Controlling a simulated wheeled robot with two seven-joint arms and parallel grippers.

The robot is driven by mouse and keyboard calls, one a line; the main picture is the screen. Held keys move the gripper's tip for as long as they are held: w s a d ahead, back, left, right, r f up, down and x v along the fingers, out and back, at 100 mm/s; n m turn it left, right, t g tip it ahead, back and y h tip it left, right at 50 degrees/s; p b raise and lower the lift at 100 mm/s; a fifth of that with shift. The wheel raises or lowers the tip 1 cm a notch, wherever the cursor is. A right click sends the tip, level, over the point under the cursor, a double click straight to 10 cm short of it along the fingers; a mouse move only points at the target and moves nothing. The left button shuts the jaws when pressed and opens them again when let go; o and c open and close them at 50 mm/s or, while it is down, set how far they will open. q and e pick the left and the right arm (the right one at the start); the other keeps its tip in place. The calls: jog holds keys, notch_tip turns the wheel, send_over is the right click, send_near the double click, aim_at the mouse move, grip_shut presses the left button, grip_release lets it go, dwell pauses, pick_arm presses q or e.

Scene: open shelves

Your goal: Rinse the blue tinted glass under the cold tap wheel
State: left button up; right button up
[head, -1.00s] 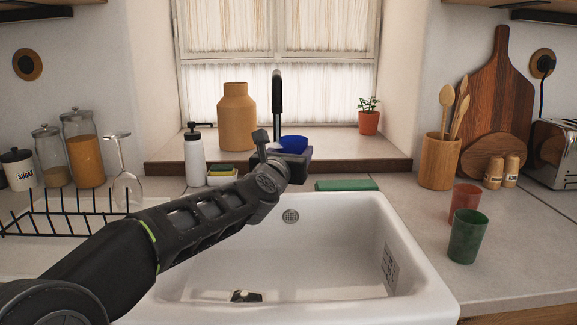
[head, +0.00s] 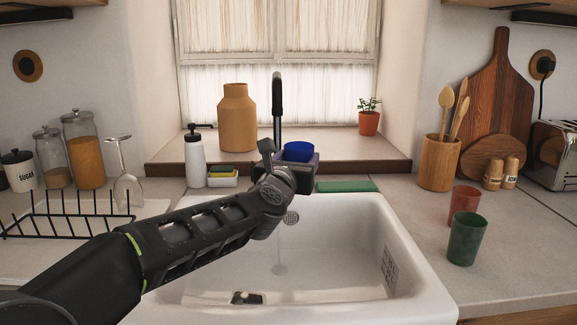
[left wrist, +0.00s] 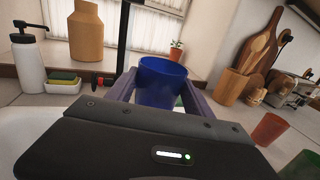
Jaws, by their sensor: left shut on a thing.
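The blue tinted glass (head: 298,148) is upright in my left gripper (head: 297,160), just right of the black tap (head: 278,105) at the back of the sink. In the left wrist view the glass (left wrist: 162,78) sits between the two fingers, which are shut on it. The tap (left wrist: 123,40) stands behind and left of it there. A thin stream of water (head: 279,250) shows below my arm and lands in the sink. A small red part (left wrist: 98,80) shows beside the tap's base. I cannot make out a cold tap wheel. My right gripper is not in view.
The white sink (head: 340,245) is open below. A green cup (head: 467,240) and a red cup (head: 464,202) stand on the right counter. A dish rack (head: 75,225) with an upside-down stemmed glass (head: 127,185) is at left. A soap bottle (head: 195,160) stands behind.

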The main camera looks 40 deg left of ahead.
pick_arm(q)
jog(key=shift+s+d+p, duration=0.2)
jog(key=shift+s+d, duration=0.5)
jog(key=shift+d, duration=0.2)
jog(key=shift+s+d+p, duration=0.15)
jog(key=shift+s+d, duration=0.5)
jog(key=shift+d, duration=0.25)
jog(key=shift+r, duration=0.1)
jog(key=s+d+r+p, duration=0.3)
jog(key=d+r, duration=0.1)
jog(key=shift+p, duration=0.35)
dwell(0.4)
jog(key=shift+f, duration=0.1)
dwell(0.6)
